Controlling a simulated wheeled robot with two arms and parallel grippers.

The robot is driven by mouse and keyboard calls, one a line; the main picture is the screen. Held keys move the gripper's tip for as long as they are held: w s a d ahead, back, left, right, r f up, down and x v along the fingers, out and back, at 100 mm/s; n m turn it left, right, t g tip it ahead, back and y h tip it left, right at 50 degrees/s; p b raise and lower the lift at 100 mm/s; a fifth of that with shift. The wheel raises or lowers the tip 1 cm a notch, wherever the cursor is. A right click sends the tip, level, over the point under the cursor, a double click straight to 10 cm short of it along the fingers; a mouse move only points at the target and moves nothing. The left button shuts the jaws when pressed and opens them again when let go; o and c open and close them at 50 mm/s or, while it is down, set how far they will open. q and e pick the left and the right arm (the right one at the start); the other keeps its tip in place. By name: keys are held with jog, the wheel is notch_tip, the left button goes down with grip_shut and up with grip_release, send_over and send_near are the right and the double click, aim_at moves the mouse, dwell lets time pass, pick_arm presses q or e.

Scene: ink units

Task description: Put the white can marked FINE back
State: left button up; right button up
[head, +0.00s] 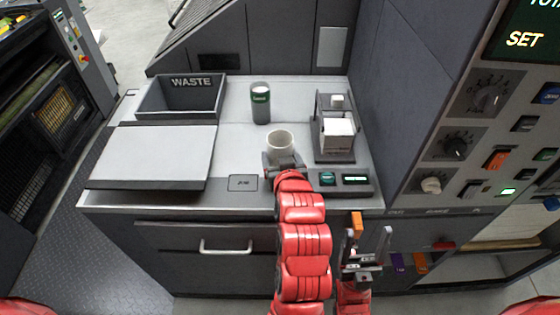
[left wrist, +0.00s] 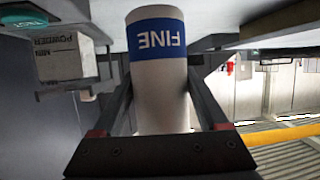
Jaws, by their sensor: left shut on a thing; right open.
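The white can (head: 280,143) stands upright in my left gripper (head: 283,167) above the front middle of the light counter; I cannot tell whether it touches the counter. The left wrist view shows the can (left wrist: 157,85) with a blue band reading FINE, upside down in that picture. The left gripper (left wrist: 160,110) is shut on it, one finger on each side. The word is hidden in the head view. My right gripper (head: 367,238) is open in front of the cabinet, below the counter edge. An orange piece shows by its left finger.
A can with a green band (head: 260,106) stands behind. A dark WASTE bin (head: 181,98) and a grey lid (head: 153,157) are at left. A holder (head: 334,155) with a white box (head: 338,133) is at right, and a small button panel (head: 343,186) lies in front of it. A marked square (head: 243,183) is near the edge.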

pick_arm(q)
jog(key=shift+w+a, duration=0.1)
jog(key=shift+w, duration=0.5)
notch_tip(320, 180, down, 4)
jog(key=shift+r+p, duration=0.2)
jog(key=shift+p, duration=0.45)
